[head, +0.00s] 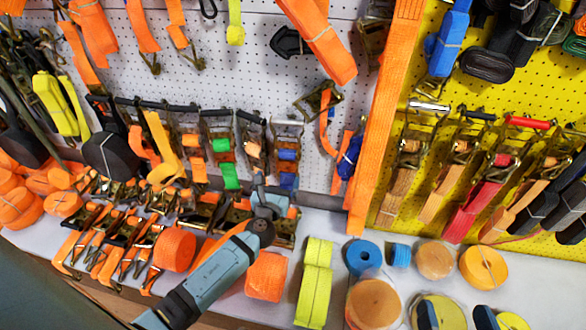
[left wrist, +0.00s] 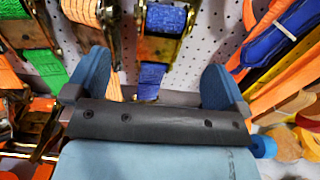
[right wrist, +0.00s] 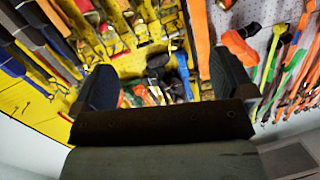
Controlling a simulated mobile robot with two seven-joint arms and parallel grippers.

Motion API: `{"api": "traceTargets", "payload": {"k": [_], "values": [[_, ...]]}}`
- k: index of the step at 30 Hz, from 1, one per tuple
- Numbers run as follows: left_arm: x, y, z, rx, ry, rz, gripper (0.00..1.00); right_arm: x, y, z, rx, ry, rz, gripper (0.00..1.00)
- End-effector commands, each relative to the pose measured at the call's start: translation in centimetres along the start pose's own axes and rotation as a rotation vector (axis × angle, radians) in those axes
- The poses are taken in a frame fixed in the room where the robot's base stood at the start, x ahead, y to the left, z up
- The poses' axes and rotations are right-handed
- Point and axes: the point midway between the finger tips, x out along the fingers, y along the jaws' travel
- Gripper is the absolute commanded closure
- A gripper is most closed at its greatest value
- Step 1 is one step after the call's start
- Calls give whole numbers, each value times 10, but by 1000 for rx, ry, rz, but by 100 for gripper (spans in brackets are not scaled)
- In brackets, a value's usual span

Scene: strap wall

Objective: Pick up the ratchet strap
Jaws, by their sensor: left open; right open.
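Several ratchet straps hang on a white pegboard; which one the task means cannot be told. A ratchet strap with blue webbing (head: 288,155) hangs near the middle, and in the left wrist view the blue webbing (left wrist: 152,76) shows between my fingers. My left gripper (head: 272,198) is open and empty in front of the lower part of this row; it also shows in the left wrist view (left wrist: 156,82). Contact with the strap cannot be told. A green-webbed ratchet strap (head: 221,145) hangs just left. My right gripper (right wrist: 163,80) is open and empty, outside the head view.
A white shelf (head: 330,228) below holds orange rolls (head: 175,249), a yellow-green strap roll (head: 314,282) and a blue roll (head: 362,257). A long orange strap (head: 385,110) hangs right of the row. A yellow pegboard (head: 420,85) with more straps stands at right.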

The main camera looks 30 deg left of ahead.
Motion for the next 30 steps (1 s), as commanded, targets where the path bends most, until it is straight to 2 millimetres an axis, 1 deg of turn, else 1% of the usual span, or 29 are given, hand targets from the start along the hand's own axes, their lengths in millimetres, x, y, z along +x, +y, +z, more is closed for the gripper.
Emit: {"api": "traceTargets", "payload": {"k": [1,3,6,9,16,19,24,27,30], "values": [[11,0,1,-3,-2,1,0,0,-1,-2,1,10,-3,0],[25,-1,1,-5,-2,1,0,1,-2,-5,2,27,-9,0],[45,-1,1,-6,-1,0,0,2,-4,-10,5,51,-17,0],[60,-1,0,-6,0,1,0,3,-6,-14,7,75,-25,0],[76,-2,-1,-8,2,0,0,3,-9,-18,12,101,-36,0],[90,-4,-3,-8,0,0,0,3,-12,-21,19,132,-47,0],[115,-6,-3,-8,0,0,0,2,-18,-36,31,205,-72,0],[122,-6,-3,-7,1,0,0,2,-21,-44,29,235,-86,0],[124,-6,-2,-7,2,0,0,2,-24,-50,29,250,-94,0]]}}
